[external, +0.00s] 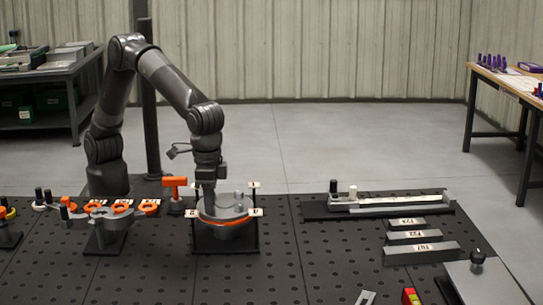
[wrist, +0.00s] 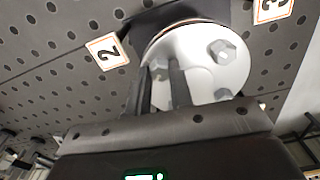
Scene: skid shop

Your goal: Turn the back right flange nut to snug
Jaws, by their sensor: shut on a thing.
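The round grey flange (external: 226,214) sits on a dark stand with an orange band around its side. In the wrist view its pale face (wrist: 205,75) carries hex nuts, one at the upper right (wrist: 222,51) and one lower down (wrist: 223,94). My gripper (external: 209,207) points down onto the flange. In the wrist view my gripper (wrist: 158,78) has its fingers closed around a third flange nut (wrist: 161,73), mostly hidden between them. I cannot tell from the markings which corner nut this is, nor how tight it is.
Numbered cards, including card 2 (wrist: 107,51) and card 3 (wrist: 272,8), stand around the flange. An orange T-shaped tool (external: 175,186) stands close on the left. Grey labelled blocks (external: 420,252) and a long rail fixture (external: 385,203) lie to the right. The perforated tabletop between is clear.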

